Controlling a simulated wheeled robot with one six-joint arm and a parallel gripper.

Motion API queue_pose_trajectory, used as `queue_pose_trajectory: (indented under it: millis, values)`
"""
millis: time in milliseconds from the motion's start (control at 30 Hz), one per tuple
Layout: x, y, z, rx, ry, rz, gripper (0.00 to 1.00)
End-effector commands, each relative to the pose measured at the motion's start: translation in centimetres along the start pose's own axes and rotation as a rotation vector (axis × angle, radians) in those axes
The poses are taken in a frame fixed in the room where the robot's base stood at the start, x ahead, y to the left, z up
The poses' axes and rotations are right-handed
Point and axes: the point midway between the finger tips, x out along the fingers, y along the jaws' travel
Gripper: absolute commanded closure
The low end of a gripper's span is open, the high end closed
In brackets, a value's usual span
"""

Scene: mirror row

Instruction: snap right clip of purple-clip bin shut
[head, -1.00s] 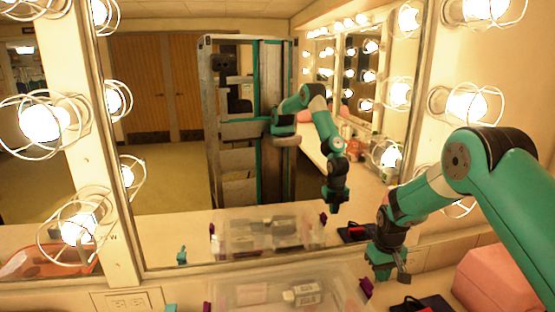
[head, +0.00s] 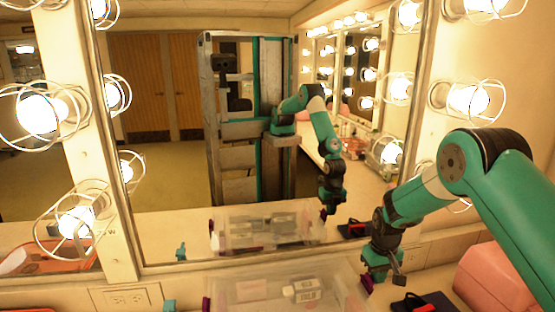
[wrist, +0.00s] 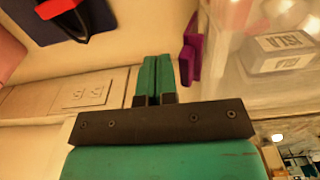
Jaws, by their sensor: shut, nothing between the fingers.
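The clear plastic bin (head: 335,290) stands on the counter at the bottom of the head view, its near part cut off by the frame. Its right purple clip (head: 367,285) is on its right side and also shows in the wrist view (wrist: 190,50). Its left purple clip (head: 206,304) is at the left end. My gripper (head: 375,279) is shut and empty, just by the right clip. In the wrist view its green fingertips (wrist: 155,62) are together, left of the clip with a small gap.
A dark flat item with a red piece (head: 425,303) lies right of the bin, with a pink box (head: 495,280) beyond it. The mirror (head: 250,150) behind reflects the arm and bin. A small teal object (head: 169,305) stands left of the bin.

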Motion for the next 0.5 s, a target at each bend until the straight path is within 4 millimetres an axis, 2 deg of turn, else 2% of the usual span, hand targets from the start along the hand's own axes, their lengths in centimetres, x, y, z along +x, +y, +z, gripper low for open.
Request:
queue_pose_trajectory:
  millis: [500]
  values:
    - [-0.5,-1.8,0.1,-0.001,-0.001,0.0,1.0]
